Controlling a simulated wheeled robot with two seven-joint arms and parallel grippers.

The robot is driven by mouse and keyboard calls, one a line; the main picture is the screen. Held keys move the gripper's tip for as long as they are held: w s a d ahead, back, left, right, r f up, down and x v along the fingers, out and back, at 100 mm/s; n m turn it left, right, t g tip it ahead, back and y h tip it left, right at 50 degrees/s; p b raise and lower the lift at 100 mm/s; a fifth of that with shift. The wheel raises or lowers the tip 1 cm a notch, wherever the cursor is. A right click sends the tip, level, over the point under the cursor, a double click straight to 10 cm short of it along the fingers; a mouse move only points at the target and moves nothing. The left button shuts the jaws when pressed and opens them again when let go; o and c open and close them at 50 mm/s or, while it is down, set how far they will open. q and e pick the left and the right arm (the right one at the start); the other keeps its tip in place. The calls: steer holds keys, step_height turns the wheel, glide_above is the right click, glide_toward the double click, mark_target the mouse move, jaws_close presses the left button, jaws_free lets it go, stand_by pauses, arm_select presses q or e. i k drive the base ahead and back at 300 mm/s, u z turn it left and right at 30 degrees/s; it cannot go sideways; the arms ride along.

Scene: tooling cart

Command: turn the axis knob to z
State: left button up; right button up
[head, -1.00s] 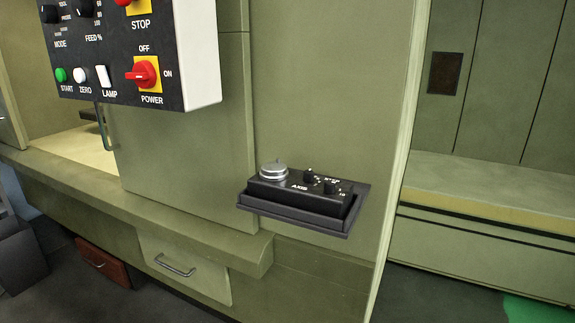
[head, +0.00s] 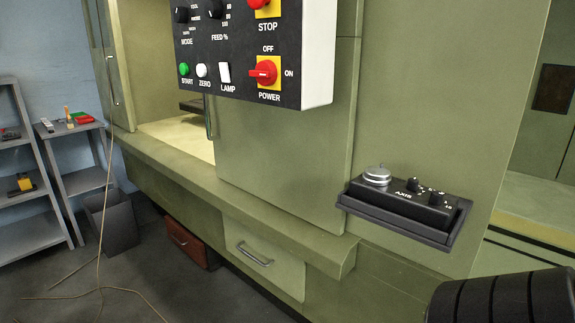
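The axis knob (head: 413,184) is a small black knob on a black pendant box (head: 400,202) with the word AXIS on it. A second small black knob (head: 436,197) sits to its right, near the number 10. A silver handwheel (head: 377,175) is on the box's left end. The box rests in a dark tray (head: 395,222) on the green machine's front. The knob's setting is too small to read. A black ribbed part of my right arm shows at the bottom right. Neither gripper is in view.
A control panel (head: 250,50) with a red power switch (head: 264,72) juts out up and left of the tray. A ledge (head: 260,222) runs below it. Grey shelves (head: 30,180) and a bin (head: 112,222) stand at left. A cable lies on the floor.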

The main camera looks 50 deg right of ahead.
mark_target(412, 184)
steer(key=u, duration=0.45)
steer(key=i, duration=0.7)
steer(key=z, duration=2.3)
